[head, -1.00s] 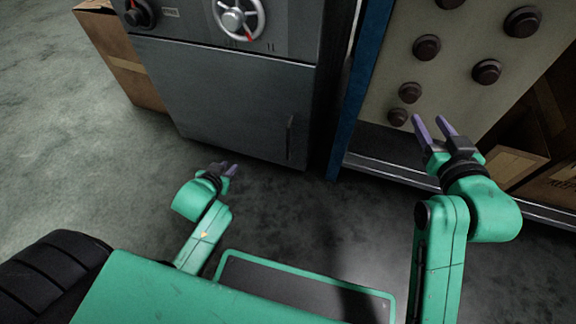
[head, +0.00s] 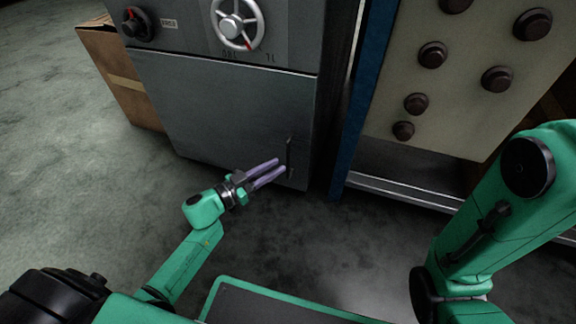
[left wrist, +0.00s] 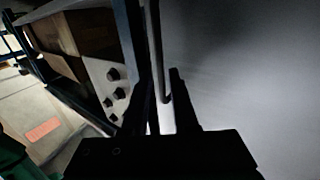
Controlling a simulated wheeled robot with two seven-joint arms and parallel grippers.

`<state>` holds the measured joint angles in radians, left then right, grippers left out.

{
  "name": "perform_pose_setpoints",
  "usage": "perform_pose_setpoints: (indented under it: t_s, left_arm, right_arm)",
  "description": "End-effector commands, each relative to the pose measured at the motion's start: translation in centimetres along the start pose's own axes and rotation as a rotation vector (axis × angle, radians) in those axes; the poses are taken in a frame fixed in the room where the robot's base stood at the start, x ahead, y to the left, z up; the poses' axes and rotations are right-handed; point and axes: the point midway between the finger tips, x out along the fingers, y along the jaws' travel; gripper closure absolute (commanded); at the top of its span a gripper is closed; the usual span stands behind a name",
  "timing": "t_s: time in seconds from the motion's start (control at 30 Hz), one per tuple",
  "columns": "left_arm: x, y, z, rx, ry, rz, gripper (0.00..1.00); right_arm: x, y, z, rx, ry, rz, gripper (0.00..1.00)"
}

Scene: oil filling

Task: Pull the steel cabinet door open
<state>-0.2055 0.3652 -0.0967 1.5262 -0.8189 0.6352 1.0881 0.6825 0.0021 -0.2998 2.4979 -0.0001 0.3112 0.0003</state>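The steel cabinet door (head: 215,110) is a flat dark grey panel and looks shut. Its handle (head: 290,155), a thin dark vertical bar, is near the door's right edge. My left gripper (head: 280,167) is in front of the handle's lower part, with its two purple fingers apart and pointing at it. In the left wrist view the handle (left wrist: 155,45) comes down between the dark open fingers, its lower end bent. I cannot tell whether a finger touches it. My right gripper is out of view; only its green arm (head: 500,210) shows at the right.
Above the door are a handwheel (head: 238,24) and a knob (head: 137,22). A cardboard box (head: 128,85) stands left of the cabinet. A blue-edged panel with dark round knobs (head: 432,54) stands to the right. The floor before the door is clear.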

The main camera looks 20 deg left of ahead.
Motion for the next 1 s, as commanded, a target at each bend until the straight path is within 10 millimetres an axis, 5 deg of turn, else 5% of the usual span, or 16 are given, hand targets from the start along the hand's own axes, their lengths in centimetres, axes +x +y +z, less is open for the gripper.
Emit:
perform_pose_setpoints:
  t_s: [0.13, 0.3, 0.53, 0.63, 1.0]
  left_arm:
    - [3.4, -0.1, 0.5, 0.003, 0.003, 0.000, 0.73]
    - [5.2, 0.0, 0.2, -0.001, 0.000, -0.001, 0.73]
    - [5.3, 0.0, 0.0, -0.001, -0.001, -0.001, 0.73]
    - [5.3, 0.0, 0.0, -0.001, -0.001, -0.001, 1.00]
    - [5.3, 0.0, 0.0, -0.001, 0.000, -0.001, 1.00]
  right_arm:
    - [-1.9, -0.4, -0.8, 0.000, 0.002, -0.001, 0.50]
    - [-2.3, -0.5, -1.0, 0.000, 0.003, -0.001, 0.50]
    - [-2.2, -0.5, -0.9, 0.000, 0.003, -0.002, 0.50]
    - [-2.2, -0.5, -0.9, 0.000, 0.003, -0.002, 0.50]
    - [-2.2, -0.5, -1.0, 0.000, 0.004, -0.002, 0.50]
